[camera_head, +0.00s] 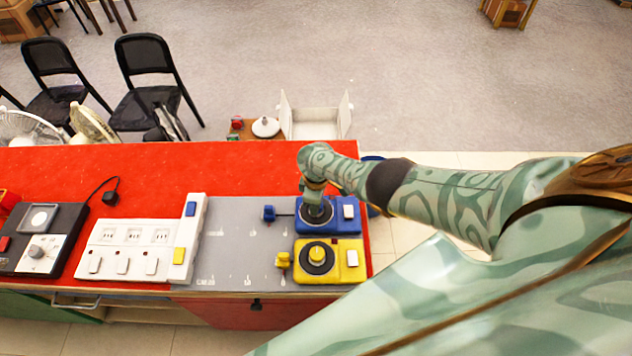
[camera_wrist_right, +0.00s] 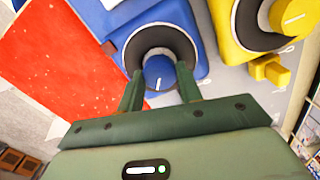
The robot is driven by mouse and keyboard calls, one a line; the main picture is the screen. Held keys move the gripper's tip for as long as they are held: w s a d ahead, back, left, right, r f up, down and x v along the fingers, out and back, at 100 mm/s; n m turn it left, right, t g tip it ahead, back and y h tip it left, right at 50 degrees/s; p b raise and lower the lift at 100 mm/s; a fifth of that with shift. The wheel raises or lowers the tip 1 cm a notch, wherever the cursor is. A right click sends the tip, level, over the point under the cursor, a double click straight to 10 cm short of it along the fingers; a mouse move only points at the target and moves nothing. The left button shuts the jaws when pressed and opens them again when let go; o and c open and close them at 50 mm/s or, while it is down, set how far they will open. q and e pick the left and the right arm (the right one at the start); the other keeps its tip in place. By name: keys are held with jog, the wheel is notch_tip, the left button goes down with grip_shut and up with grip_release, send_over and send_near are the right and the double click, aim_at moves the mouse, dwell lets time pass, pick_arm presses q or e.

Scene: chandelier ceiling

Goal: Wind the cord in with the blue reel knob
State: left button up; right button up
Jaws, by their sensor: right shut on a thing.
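The blue reel (camera_head: 350,228) stands on the grey panel at the right end of the red table. A short dark cord (camera_head: 284,214) runs from its left side to a blue end piece (camera_head: 269,213). My right gripper (camera_head: 313,203) is over the black disc of this reel, coming down from above. In the right wrist view the blue knob (camera_wrist_right: 159,74), with a white mark line, sits between the two fingers of my right gripper (camera_wrist_right: 160,70), which are shut on it. In the head view the gripper hides most of the knob. My left gripper is not in view.
A yellow reel (camera_head: 350,259) with a yellow knob stands just in front of the blue one, its yellow end piece (camera_head: 283,260) close by. A white switch panel (camera_head: 140,248) and a dark box (camera_head: 40,245) lie to the left. Bare red table (camera_head: 150,170) lies behind.

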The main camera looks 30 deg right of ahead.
jog(key=m, duration=0.5)
jog(key=shift+m, duration=0.3)
jog(key=m, duration=0.4)
jog(key=shift+m, duration=0.4)
jog(key=o, duration=1)
